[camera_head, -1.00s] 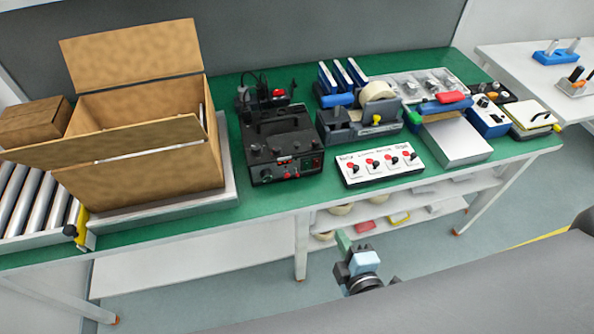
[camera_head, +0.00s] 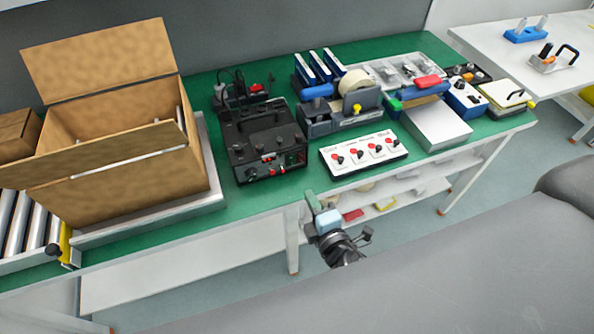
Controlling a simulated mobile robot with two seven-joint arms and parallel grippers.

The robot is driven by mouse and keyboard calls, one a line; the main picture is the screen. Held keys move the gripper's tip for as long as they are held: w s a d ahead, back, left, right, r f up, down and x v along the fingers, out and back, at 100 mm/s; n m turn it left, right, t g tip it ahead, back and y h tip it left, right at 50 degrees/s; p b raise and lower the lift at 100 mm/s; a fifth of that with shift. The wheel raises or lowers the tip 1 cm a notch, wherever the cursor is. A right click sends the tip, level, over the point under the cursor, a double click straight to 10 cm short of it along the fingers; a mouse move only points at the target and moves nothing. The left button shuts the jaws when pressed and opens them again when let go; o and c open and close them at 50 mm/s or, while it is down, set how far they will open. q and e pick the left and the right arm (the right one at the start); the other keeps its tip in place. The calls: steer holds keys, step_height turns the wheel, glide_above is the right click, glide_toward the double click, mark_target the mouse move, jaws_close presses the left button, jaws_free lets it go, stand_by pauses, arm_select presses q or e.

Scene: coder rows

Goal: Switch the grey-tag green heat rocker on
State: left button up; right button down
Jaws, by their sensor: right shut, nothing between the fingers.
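The black heat unit (camera_head: 240,148) stands on the green bench, left of the white switch panel. Its front face carries knobs, a small red part (camera_head: 268,157) and a small green part (camera_head: 293,158). The tags and rocker positions are too small to read. My right gripper (camera_head: 311,203) is shut and empty. It appears in front of the bench's front edge, below and to the right of the unit in the picture, apart from it. My left gripper is not in view.
The white panel (camera_head: 341,170) with several red-marked black switches lies right of the unit. A tape dispenser (camera_head: 318,128) stands behind it. An open cardboard box (camera_head: 110,170) stands to the left. A strip of bare green bench (camera_head: 222,178) lies between box and unit.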

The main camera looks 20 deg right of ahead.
mark_target(293, 165)
steer(key=w, duration=0.3)
steer(key=w+f, duration=0.1)
steer(key=w, duration=0.5)
steer(key=shift+a+f, duration=0.15)
steer(key=shift+f, duration=0.05)
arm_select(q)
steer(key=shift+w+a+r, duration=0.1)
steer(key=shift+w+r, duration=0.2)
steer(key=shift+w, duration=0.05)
arm_select(e)
steer(key=shift+w+f, duration=0.15)
steer(key=shift+w, duration=0.55)
steer(key=shift+w+f, duration=0.1)
steer(key=shift+f, duration=0.05)
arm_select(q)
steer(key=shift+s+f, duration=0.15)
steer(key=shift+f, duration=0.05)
